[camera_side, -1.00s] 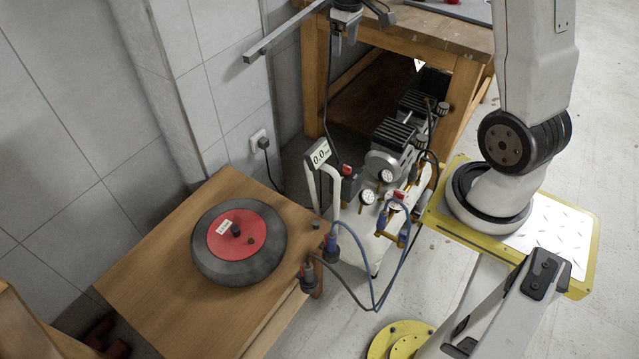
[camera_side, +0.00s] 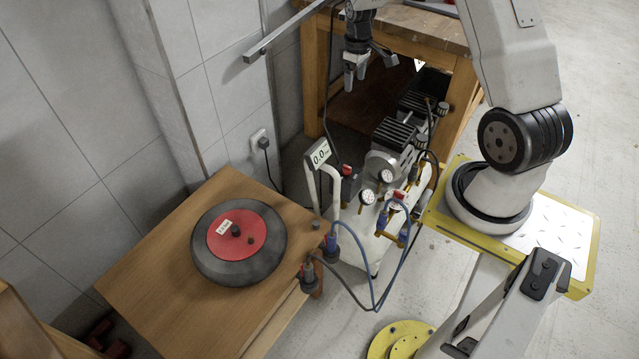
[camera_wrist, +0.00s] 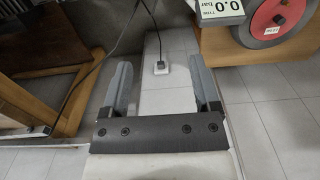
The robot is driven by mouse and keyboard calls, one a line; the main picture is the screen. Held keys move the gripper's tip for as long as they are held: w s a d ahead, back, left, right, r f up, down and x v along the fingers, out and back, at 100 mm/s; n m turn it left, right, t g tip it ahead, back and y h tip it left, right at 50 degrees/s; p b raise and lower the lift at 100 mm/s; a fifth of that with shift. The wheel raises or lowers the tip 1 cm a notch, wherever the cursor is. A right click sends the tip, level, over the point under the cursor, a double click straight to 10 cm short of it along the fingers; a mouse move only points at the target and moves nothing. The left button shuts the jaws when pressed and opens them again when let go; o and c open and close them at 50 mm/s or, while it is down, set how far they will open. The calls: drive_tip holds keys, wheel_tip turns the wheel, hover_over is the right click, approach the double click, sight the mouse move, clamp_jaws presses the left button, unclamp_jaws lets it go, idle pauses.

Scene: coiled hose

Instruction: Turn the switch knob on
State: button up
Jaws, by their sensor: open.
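The compressor (camera_side: 393,140) stands on the floor between the wooden tables. A small red knob (camera_side: 346,169) shows on it beside the white handle, and another red-topped part (camera_side: 399,196) sits near the gauges. I cannot tell for sure which is the switch knob. My gripper (camera_side: 355,82) is open and empty, pointing down, above and behind the compressor and apart from it. In the wrist view my gripper (camera_wrist: 161,72) has its two fingers wide apart with nothing between them. The wrist view shows no knob of the compressor.
A wall socket (camera_side: 259,142), cables, blue hoses and a workbench (camera_side: 440,35) are close by.

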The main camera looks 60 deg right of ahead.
hover_over(347, 166)
wheel_tip(347, 166, down, 26)
drive_tip(key=shift+s+r, duration=0.1)
drive_tip(key=shift+f, duration=0.2)
drive_tip(key=shift+f, duration=3.7)
clamp_jaws()
